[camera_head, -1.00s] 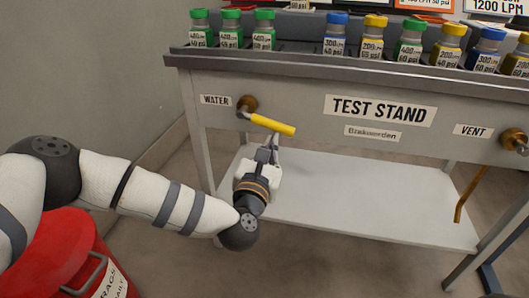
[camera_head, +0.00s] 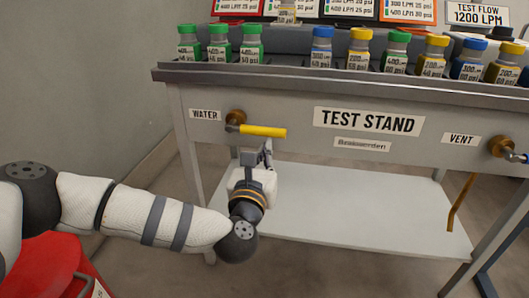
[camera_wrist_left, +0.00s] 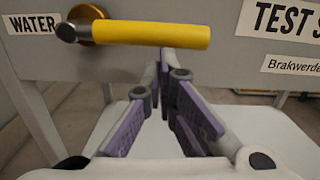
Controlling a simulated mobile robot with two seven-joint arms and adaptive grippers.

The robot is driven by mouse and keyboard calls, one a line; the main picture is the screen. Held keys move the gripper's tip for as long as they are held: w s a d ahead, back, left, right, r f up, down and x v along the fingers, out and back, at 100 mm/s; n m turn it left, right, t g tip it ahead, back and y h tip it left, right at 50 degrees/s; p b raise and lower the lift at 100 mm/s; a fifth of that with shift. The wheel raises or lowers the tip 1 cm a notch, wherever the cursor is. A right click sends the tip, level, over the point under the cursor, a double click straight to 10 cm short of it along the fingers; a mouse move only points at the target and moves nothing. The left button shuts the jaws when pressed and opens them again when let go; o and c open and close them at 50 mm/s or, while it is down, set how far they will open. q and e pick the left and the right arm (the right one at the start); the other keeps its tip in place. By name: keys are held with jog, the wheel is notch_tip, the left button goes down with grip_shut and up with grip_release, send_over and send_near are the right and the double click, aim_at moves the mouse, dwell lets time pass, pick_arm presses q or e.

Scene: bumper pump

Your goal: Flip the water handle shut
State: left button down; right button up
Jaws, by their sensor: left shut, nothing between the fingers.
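The water handle (camera_head: 262,131) is a yellow lever on a brass fitting beside the WATER label, on the left of the test stand's front panel. It points right, roughly level with the panel's top edge. My left gripper (camera_head: 263,147) is shut and empty, just below the lever, fingers pointing up. In the left wrist view the yellow lever (camera_wrist_left: 155,34) crosses above the shut fingertips (camera_wrist_left: 166,60). The fingertips look close under the lever; I cannot tell whether they touch it. My right gripper is not in view.
Several capped bottles (camera_head: 396,52) line the top of the test stand (camera_head: 215,85). A vent fitting (camera_head: 500,147) and a bent brown pipe (camera_head: 461,202) are at the right. A pale lower shelf (camera_head: 350,215) lies below. A red bin (camera_head: 45,265) stands under my left arm.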

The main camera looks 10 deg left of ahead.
pick_arm(q)
jog(key=s, duration=1.2)
jog(key=shift+a+f, duration=0.2)
jog(key=shift+f, duration=0.1)
